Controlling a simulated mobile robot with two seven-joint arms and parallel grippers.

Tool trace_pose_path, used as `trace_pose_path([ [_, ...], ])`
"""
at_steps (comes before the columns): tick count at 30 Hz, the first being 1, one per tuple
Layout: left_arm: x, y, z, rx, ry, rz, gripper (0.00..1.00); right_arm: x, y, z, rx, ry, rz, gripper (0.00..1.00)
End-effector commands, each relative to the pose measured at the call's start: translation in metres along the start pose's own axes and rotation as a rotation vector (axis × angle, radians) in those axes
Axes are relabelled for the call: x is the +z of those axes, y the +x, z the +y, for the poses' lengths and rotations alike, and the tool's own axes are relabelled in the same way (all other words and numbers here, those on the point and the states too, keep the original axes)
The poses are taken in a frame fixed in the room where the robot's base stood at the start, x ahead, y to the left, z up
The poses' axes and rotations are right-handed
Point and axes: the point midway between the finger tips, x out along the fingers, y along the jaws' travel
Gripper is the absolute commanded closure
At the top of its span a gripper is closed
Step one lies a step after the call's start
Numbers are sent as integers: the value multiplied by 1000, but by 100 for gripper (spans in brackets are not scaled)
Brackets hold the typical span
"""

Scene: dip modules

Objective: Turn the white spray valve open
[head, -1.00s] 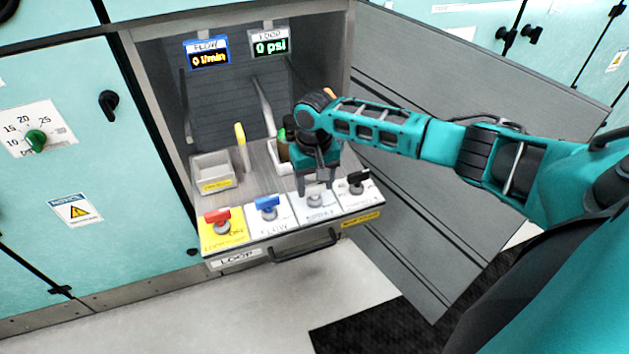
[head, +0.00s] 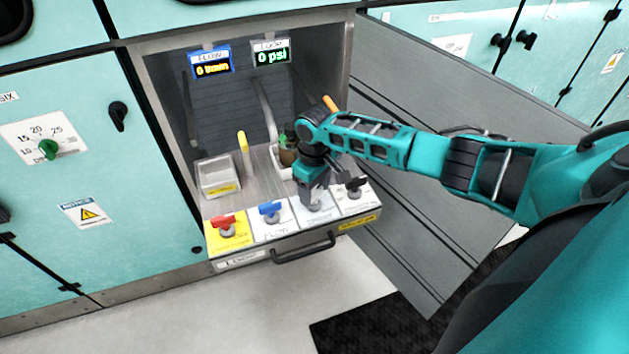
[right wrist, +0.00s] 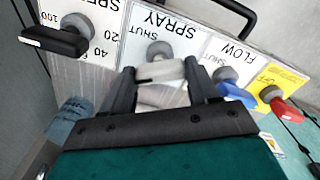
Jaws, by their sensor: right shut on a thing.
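The white spray valve has a white handle (right wrist: 160,71) on a grey round base, on a white panel (right wrist: 150,22) marked SPRAY and SHUT in the right wrist view. My right gripper (right wrist: 162,74) has one finger at each end of this handle and is shut on it. In the head view the right gripper (head: 317,203) points down over the white panel (head: 304,219) and mostly hides the valve. How far the handle is turned is hard to tell. My left gripper is not in view.
The blue flow valve (head: 270,210) and red valve (head: 224,224) stand left of the gripper, the black valve (head: 355,185) close on its right. Behind are a grey bin (head: 218,187) and displays reading 0 l/min (head: 211,67) and 0 psi (head: 271,56).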

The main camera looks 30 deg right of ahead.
Motion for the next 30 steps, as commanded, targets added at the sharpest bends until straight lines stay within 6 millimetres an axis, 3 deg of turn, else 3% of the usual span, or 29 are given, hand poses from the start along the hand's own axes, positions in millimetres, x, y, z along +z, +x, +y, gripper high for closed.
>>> trace_pose_path([
  [30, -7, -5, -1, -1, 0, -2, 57, -1, -1, 0, 1, -903, 4, 71],
])
